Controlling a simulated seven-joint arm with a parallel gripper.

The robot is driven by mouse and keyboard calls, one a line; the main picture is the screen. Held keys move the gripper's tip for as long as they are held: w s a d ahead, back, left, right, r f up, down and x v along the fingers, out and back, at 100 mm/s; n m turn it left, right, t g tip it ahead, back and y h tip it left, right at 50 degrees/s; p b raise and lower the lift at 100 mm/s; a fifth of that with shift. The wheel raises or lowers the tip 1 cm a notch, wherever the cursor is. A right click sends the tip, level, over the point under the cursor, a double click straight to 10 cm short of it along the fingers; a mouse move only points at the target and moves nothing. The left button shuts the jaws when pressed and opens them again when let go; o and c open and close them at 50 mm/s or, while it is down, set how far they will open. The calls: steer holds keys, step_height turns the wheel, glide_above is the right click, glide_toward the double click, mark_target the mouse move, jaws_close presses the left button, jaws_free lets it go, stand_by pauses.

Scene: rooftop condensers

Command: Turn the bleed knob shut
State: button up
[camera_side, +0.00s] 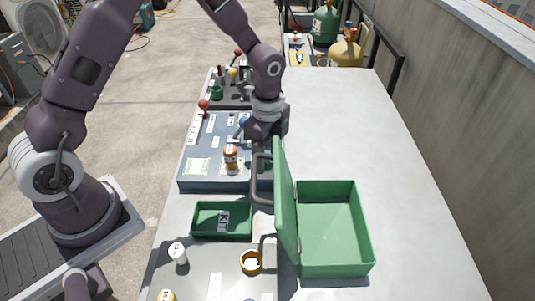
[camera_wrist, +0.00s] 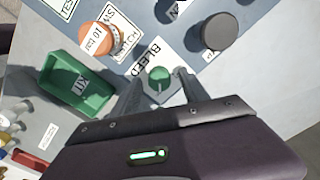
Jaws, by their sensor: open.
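The bleed knob (camera_wrist: 158,74) is a small round green knob with a pale line on it, beside a white BLEED label (camera_wrist: 148,54) in the wrist view. My gripper (camera_wrist: 160,87) is open, with one finger to either side of the knob. I cannot tell whether the fingers touch it. In the side view my wrist is over the right edge of the blue-grey panel (camera_side: 190,183).
An orange-topped container (camera_side: 231,153) stands on the panel near my gripper. A dark round knob (camera_wrist: 214,33) is close by. A green KIT tray (camera_side: 240,234) lies in front. An open green case (camera_side: 369,255) has its lid (camera_side: 284,200) upright beside my wrist. The right of the table is clear.

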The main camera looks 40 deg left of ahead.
steer(key=shift+c, duration=0.2)
jaws_close()
steer(key=n, duration=0.4)
steer(key=shift+n, duration=0.4)
steer(key=n, duration=0.4)
steer(key=shift+n, duration=0.3)
steer(key=n, duration=0.4)
steer(key=shift+n, duration=2.3)
